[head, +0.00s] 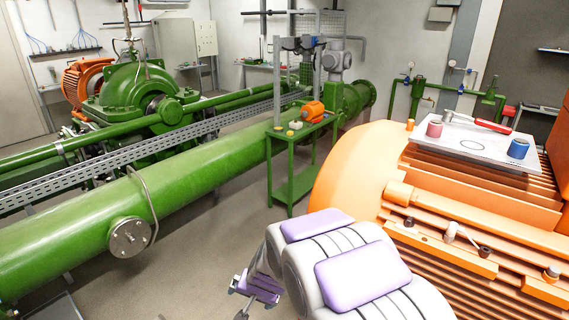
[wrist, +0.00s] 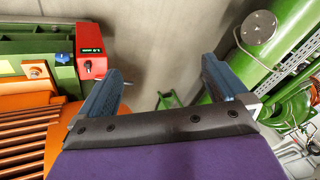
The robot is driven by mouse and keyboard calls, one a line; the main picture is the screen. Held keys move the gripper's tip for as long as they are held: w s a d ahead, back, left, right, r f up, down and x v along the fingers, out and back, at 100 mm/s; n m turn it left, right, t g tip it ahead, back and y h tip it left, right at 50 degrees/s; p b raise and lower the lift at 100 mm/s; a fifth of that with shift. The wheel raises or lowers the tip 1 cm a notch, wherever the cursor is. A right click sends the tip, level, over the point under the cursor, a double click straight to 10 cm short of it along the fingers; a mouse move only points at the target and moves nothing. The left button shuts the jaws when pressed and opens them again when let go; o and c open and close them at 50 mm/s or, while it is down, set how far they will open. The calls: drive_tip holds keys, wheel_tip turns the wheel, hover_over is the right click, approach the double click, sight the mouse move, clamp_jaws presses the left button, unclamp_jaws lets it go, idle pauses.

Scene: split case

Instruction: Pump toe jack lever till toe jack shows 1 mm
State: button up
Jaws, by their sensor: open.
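In the wrist view a red box (wrist: 91,50) with a small dark display, which looks like the toe jack's readout, stands at the upper left beside a green block. The display's figures are too small to read surely. I cannot make out the toe jack lever clearly in either view. My gripper (wrist: 162,65) is open and empty, its two blue-grey fingers wide apart over the floor. The red box is just beyond the left finger and not between the fingers. In the head view my gripper (head: 255,288) is low, left of the orange motor.
The orange motor (head: 350,170) fills the right side. A plate (head: 470,145) on it bears a red-handled tool (head: 480,122), a pink cylinder (head: 434,127) and a blue cylinder (head: 518,148). A green pipe (head: 70,232) runs at left. Floor between pipe and motor is partly free.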

drive_tip(key=s+d+r+n+g+h, duration=0.1)
drive_tip(key=s+d+r+g, duration=0.1)
drive_tip(key=s+d+r, duration=0.2)
drive_tip(key=s+d+r+g+h, duration=0.1)
drive_tip(key=s+d+r, duration=0.3)
drive_tip(key=s+d, duration=0.7)
drive_tip(key=s+d+r+n+g+h, duration=0.1)
drive_tip(key=s+d+r+g, duration=0.2)
drive_tip(key=s+d, duration=0.5)
drive_tip(key=s+r, duration=0.1)
drive_tip(key=s, duration=1)
drive_tip(key=shift+n, duration=0.3)
drive_tip(key=shift+r, duration=0.1)
